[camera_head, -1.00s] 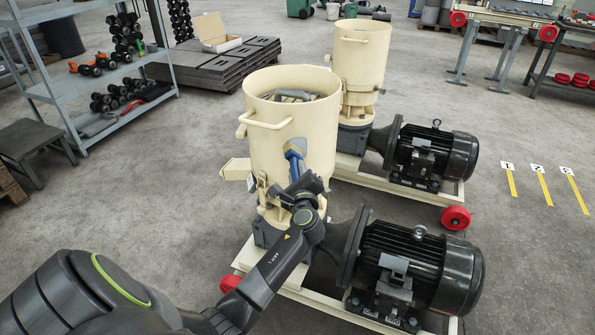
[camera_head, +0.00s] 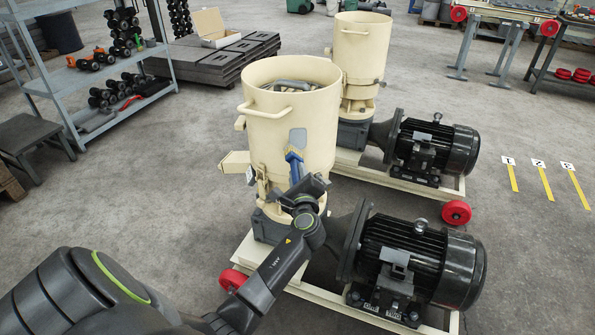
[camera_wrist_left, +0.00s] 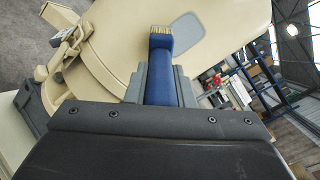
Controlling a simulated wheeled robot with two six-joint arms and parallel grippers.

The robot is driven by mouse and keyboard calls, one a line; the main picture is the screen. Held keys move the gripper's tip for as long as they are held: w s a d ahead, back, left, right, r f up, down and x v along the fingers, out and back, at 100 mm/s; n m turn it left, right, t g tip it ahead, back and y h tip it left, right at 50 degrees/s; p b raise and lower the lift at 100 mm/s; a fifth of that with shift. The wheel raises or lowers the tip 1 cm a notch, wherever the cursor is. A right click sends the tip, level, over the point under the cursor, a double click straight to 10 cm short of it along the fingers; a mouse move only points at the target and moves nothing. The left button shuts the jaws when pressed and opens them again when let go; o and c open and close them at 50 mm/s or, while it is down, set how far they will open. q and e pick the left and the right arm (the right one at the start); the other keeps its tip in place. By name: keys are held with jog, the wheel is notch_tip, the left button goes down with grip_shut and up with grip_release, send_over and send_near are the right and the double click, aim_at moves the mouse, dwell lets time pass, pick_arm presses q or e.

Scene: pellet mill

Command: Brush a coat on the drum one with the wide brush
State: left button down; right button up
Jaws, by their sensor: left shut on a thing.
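The near cream drum (camera_head: 262,140) stands on a pellet mill in the middle of the head view; I cannot read a number on it. A grey-blue patch (camera_head: 298,138) shows on its side, and also in the left wrist view (camera_wrist_left: 185,32). My left gripper (camera_head: 304,188) is shut on a brush with a blue handle (camera_wrist_left: 160,85). The brush's pale bristles (camera_wrist_left: 160,30) point toward the drum wall just beside the patch; I cannot tell if they touch. My right gripper is not in view.
A black motor (camera_head: 418,262) sits right of the drum on the same cream frame. A second mill with a cream drum (camera_head: 360,50) stands behind. A grey shelf rack (camera_head: 100,60) is at the left.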

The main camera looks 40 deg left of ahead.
pick_arm(q)
jog(key=p+v, duration=0.1)
jog(key=v, duration=0.4)
jog(key=shift+s+d+r, duration=0.1)
jog(key=shift+s+d, duration=0.15)
jog(key=shift+d, duration=0.05)
dwell(0.8)
